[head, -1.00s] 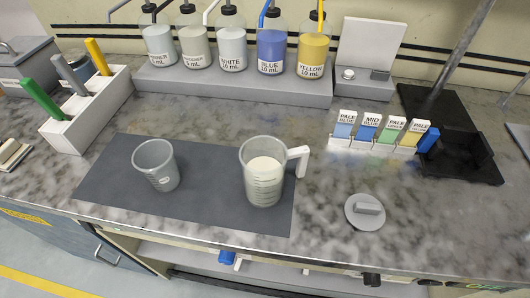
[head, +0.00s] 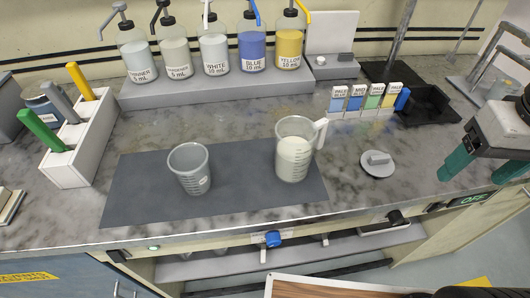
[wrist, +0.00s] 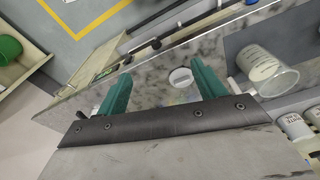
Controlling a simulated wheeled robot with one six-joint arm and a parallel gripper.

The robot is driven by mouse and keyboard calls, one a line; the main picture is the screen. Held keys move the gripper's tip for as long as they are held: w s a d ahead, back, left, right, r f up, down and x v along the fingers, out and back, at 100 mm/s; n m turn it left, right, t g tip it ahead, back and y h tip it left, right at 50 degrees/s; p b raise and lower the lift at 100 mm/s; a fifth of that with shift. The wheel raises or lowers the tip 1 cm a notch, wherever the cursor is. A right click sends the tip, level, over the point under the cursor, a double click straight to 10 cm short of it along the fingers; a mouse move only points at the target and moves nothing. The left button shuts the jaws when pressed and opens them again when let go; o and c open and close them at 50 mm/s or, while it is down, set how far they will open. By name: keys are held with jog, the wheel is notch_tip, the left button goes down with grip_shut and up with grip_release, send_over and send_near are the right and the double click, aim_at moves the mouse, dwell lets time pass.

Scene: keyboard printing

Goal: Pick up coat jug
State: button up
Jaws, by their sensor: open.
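The likely coat jug is a clear jug (head: 294,158) with a white handle and pale contents. It stands upright on the right part of a dark grey mat (head: 240,192) in the head view. In the wrist view the jug (wrist: 262,68) is at the right, outside the jaws. My gripper (head: 482,170) is at the right edge of the head view, well to the right of the jug. Its teal fingers are apart and empty, and they also show in the wrist view (wrist: 162,80).
A grey cup (head: 190,170) stands left of the jug. A round grey lid (head: 377,168) lies to its right, toward my gripper. Pump bottles (head: 215,55) stand on a ledge behind. A rack of labelled cards (head: 365,108) and a black tray (head: 432,108) are at the back right.

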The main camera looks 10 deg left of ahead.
jog(key=w+a+n, duration=0.5)
jog(key=w+a, duration=0.4)
jog(key=w, duration=0.3)
jog(key=n+g, duration=0.1)
jog(key=n, duration=0.2)
send_over(319, 122)
jog(key=f, duration=0.4)
jog(key=shift+w+d+f, duration=0.15)
jog(key=shift+w+d, duration=0.05)
jog(key=shift+w+a+f, duration=0.1)
jog(key=shift+a+f, duration=0.05)
jog(key=shift+f, duration=0.15)
jog(key=f, duration=0.7)
jog(key=shift+s+f, duration=0.15)
jog(key=shift+s, duration=0.15)
jog(key=c, duration=1.4)
